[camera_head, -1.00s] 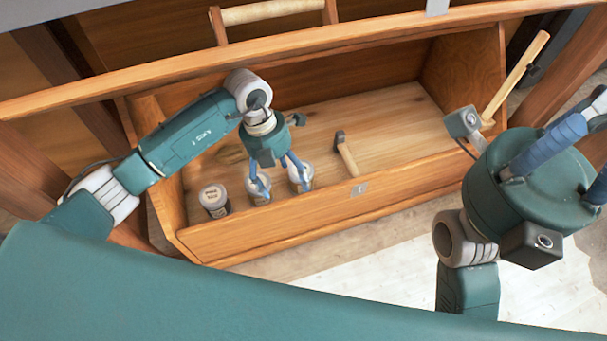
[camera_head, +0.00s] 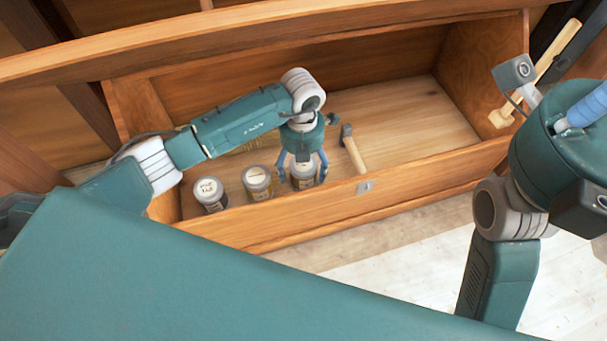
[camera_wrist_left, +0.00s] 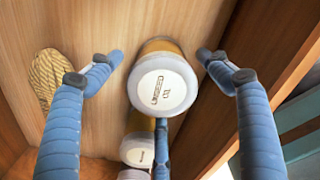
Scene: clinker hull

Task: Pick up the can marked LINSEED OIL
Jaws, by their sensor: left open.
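The can marked LINSEED OIL (camera_wrist_left: 163,90) shows its white lid to the left wrist view, with a yellowish body behind it. In the head view this is the rightmost can (camera_head: 303,178) of a row in the wooden box. My left gripper (camera_head: 303,164) is open above it. In the left wrist view the blue fingers (camera_wrist_left: 158,58) are spread on either side of the can, with a third finger below it; I cannot tell whether any touches. My right gripper (camera_head: 588,108) is partly in view at the right edge, its fingertips cut off.
A can with a dark body (camera_head: 210,194) and a middle can (camera_head: 257,182) stand left of it along the box's front wall (camera_head: 330,208). A hammer (camera_head: 352,150) lies to the right. Coiled rope (camera_wrist_left: 50,78) lies nearby. The box floor's right side is clear.

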